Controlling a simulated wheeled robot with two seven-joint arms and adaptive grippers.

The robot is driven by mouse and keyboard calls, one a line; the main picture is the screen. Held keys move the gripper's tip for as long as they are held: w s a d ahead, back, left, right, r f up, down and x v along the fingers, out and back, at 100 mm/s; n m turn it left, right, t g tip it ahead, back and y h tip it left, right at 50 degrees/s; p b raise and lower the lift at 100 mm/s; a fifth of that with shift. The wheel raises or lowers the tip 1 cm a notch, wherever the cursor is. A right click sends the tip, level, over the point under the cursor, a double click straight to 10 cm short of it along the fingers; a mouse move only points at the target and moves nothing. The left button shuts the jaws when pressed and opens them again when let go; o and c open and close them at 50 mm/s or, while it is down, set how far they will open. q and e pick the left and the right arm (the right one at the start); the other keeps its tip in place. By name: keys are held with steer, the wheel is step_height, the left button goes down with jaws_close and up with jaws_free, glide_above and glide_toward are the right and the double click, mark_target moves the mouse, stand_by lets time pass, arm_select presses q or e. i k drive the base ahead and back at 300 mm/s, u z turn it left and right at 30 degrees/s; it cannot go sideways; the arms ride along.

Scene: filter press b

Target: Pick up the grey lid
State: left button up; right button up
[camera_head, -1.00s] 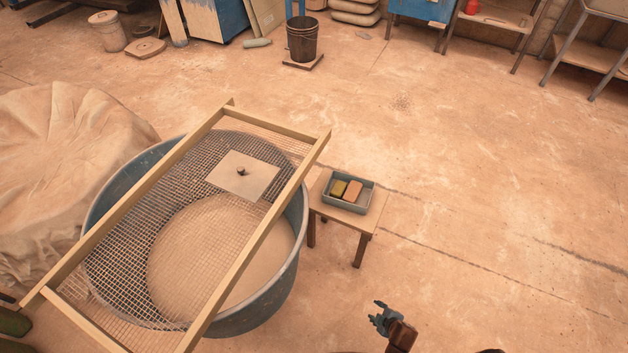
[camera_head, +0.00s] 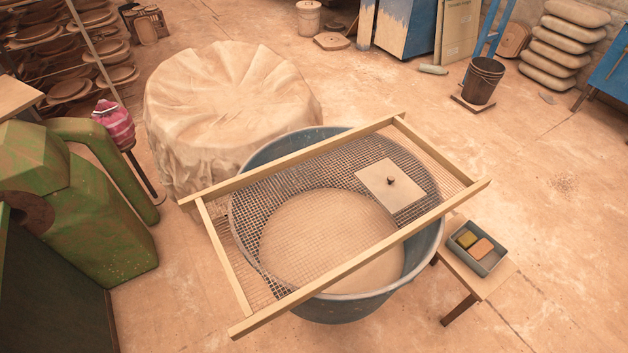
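The lid is most likely the flat, square, pale greyish-beige plate (camera_head: 378,190) with a small dark knob (camera_head: 391,181) near its middle. It lies on the wire mesh of a wooden-framed sieve (camera_head: 330,287), toward the right end. The sieve rests across the rim of a large round blue-grey tub (camera_head: 345,309). Pale material (camera_head: 325,235) shows in the tub through the mesh. Neither of my grippers is in view.
A small wooden stool (camera_head: 487,285) with a tray (camera_head: 493,263) of two blocks stands right of the tub. A cloth-covered round mound (camera_head: 220,110) is behind left. A green machine (camera_head: 90,215) fills the left. Floor at lower right is clear.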

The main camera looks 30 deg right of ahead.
mark_target(391, 187)
steer(key=u, duration=2.45)
steer(key=k, duration=1.8)
steer(key=z, duration=1.95)
